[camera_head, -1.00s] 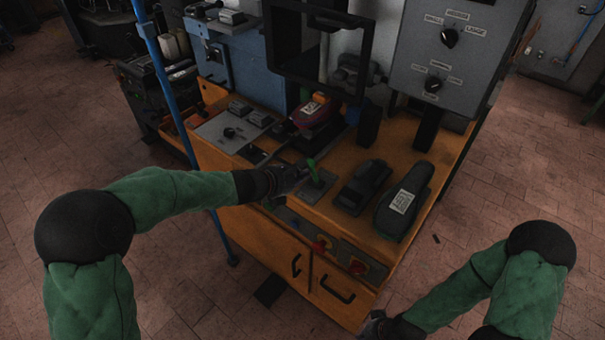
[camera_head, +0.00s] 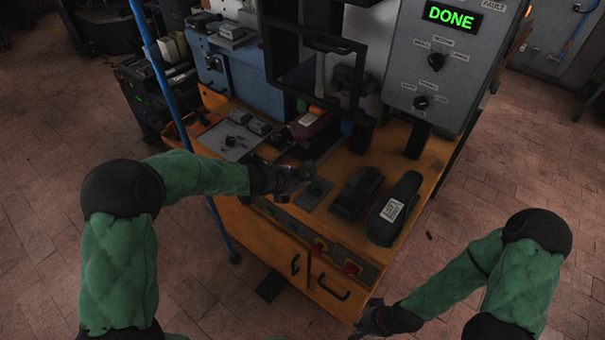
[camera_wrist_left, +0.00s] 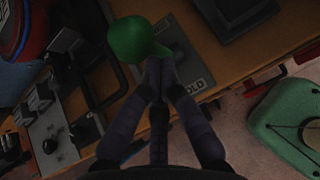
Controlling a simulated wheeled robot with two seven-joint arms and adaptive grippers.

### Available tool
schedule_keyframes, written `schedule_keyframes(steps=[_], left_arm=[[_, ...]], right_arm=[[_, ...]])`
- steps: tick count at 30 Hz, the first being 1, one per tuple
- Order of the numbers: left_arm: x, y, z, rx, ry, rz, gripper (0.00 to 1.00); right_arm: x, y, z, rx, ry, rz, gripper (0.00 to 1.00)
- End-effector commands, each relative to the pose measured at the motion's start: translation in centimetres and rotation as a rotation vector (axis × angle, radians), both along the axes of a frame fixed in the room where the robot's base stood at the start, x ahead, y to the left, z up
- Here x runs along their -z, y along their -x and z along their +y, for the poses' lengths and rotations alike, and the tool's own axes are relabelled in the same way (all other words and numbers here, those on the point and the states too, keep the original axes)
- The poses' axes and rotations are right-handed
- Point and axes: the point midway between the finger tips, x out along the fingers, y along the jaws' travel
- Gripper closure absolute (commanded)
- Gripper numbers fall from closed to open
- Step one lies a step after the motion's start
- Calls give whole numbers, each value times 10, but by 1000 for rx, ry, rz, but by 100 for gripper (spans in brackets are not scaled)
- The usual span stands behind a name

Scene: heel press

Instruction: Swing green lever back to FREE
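The green lever (camera_head: 312,171) stands on a grey plate at the front of the orange bench, small and dim in the head view. In the left wrist view its round green knob (camera_wrist_left: 127,40) and short stem lie just beyond my fingertips. A label there reads "OLD", its first part hidden behind a finger. My left gripper (camera_head: 300,174) is at the lever. In the wrist view its fingertips (camera_wrist_left: 160,66) are together, right against the stem as seen; contact cannot be told. My right gripper (camera_head: 368,325) is low near the bench's front right corner, away from the lever; its fingers are unclear.
A grey control box (camera_head: 440,65) shows green "DONE". A blue pole (camera_head: 165,85) stands left.

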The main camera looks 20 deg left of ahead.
Motion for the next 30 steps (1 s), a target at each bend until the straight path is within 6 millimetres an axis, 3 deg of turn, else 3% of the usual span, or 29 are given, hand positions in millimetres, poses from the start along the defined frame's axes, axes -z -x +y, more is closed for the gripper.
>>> schedule_keyframes(steps=[1, 7, 30], left_arm=[[-9, -2, -1, 1, -6, 15, 100], [-10, -7, -3, 1, -28, 70, 100], [-12, -23, -10, 1, -50, 124, 100]], right_arm=[[-16, 0, 0, 0, 0, 0, 100], [-41, 0, 0, 0, 0, 0, 100], [-85, 0, 0, 0, 0, 0, 100]])
